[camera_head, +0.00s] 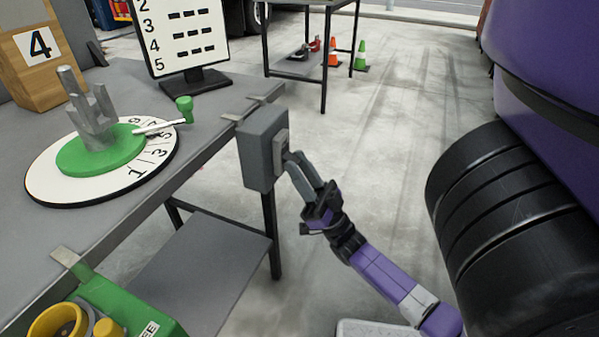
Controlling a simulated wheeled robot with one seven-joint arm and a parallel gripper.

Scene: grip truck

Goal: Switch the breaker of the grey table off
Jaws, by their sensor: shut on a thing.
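The breaker is a grey box (259,152) fixed at the right edge of the grey table (228,98). Its raised switch part (280,148) is on the box's right face. My gripper (291,160) is at that face, its fingers shut on the breaker's switch. The fingers hide most of the switch, so I cannot tell its position. My purple and black arm reaches up to it from the lower right.
On the table are a round numbered dial (50,185), a sign (183,32) and a wooden box (38,60). A green case (150,318) is at the lower left. Black wheels (490,200) of a purple vehicle stand at right. Open floor (385,140) lies between.

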